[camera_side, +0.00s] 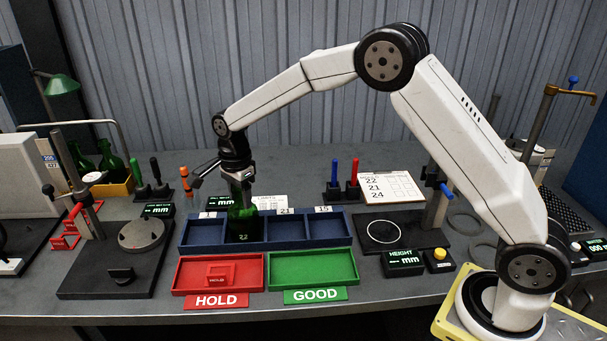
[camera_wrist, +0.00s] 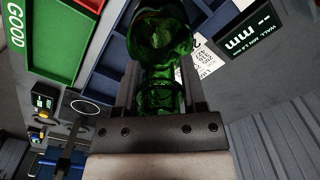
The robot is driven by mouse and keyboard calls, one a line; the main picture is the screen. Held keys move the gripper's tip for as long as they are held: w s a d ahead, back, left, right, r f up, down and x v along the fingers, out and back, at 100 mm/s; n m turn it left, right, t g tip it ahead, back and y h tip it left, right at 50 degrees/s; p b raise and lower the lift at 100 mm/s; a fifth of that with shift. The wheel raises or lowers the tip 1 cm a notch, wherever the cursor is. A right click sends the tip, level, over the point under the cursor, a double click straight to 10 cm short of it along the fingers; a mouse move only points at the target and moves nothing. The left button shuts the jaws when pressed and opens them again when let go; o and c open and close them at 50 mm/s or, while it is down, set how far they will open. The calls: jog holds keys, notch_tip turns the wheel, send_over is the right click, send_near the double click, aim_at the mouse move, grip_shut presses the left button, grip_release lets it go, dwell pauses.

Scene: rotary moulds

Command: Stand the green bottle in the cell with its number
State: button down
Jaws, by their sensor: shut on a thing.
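The green bottle (camera_side: 243,222) is upright, with 22 printed low on its body. My gripper (camera_side: 240,182) is shut on its neck from above. The bottle is at the second cell from the left of the blue rack (camera_side: 315,242), its lower part between that cell's walls. I cannot tell whether its base touches the cell floor. Tags on the rack read 21 and 15 toward the right; the left tag is too small to read surely, and the bottle's cell tag is hidden. In the wrist view the bottle (camera_wrist: 163,45) shows between the fingers.
A red HOLD tray (camera_side: 190,274) and a green GOOD tray (camera_side: 312,267) lie before the rack. A card (camera_side: 388,187) lists 22, 21, 24. A height gauge (camera_side: 418,240) stands right, another gauge (camera_side: 125,262) left. More green bottles sit in a yellow crate (camera_side: 120,187) at the back left.

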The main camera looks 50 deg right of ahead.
jog(key=shift+c, duration=0.8)
grip_release()
notch_tip(320, 180, up, 12)
jog(key=shift+r, duration=0.15)
dwell(0.4)
jog(key=s+d+f+n+t, duration=0.1)
jog(key=s+d+f+n, duration=0.1)
jog(key=s+f+n, duration=0.2)
jog(key=s+d+f+n, duration=0.2)
jog(key=s+f+n, duration=0.2)
jog(key=s+n, duration=0.4)
jog(key=s+d+f+n+t, duration=0.1)
jog(key=s+f+n, duration=0.3)
jog(key=s, duration=0.9)
jog(key=shift+d+f+n+t, duration=0.15)
jog(key=shift+d+n+t, duration=0.15)
jog(key=shift+d+n, duration=0.55)
jog(key=shift+a, duration=0.15)
